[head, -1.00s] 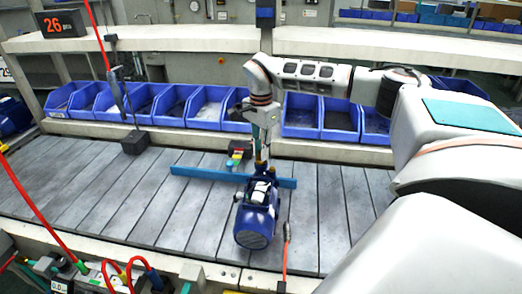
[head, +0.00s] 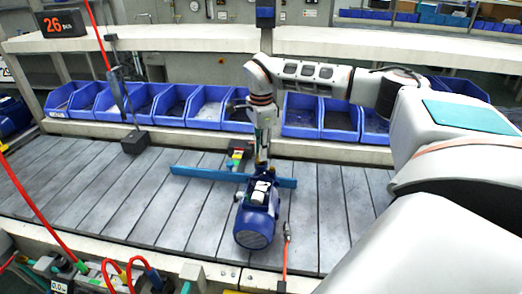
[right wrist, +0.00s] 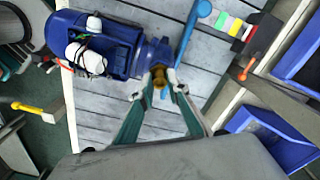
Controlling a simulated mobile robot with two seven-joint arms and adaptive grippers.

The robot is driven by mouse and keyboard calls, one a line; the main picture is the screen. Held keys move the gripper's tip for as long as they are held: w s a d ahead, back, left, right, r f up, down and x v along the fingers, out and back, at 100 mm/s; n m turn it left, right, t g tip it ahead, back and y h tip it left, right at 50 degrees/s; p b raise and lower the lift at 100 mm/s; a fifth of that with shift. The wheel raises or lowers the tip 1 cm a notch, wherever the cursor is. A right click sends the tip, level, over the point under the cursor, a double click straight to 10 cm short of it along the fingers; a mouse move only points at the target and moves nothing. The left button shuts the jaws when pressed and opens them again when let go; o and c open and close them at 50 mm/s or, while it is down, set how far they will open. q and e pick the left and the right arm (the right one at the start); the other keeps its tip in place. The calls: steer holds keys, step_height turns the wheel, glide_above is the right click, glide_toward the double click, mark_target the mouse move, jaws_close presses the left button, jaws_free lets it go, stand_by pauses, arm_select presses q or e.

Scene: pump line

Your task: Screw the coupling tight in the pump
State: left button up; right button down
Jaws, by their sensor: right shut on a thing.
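The blue pump (head: 256,222) lies on the slatted table, and it fills the upper left of the right wrist view (right wrist: 112,45). The brass coupling (right wrist: 159,76) is at the pump's end, between my fingertips. In the head view my fingers hide most of it. My right gripper (head: 262,172) points down at the pump's far end. In the right wrist view its two teal fingers (right wrist: 159,88) are shut on the coupling. How deep the coupling sits in the pump cannot be told. My left gripper is not in view.
A blue bar (head: 205,174) lies across the table behind the pump. A small block with coloured pieces (head: 237,157) is just beyond it. Blue bins (head: 207,107) line the back. A red cable with a dark tip (head: 286,245) is right of the pump. The table's left is mostly clear.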

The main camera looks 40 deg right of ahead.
steer(key=shift+s+f, duration=0.1)
steer(key=shift+m, duration=1.7)
steer(key=m, duration=0.3)
steer(key=c, duration=2)
jaws_free()
steer(key=n, duration=0.2)
steer(key=shift+n, duration=0.6)
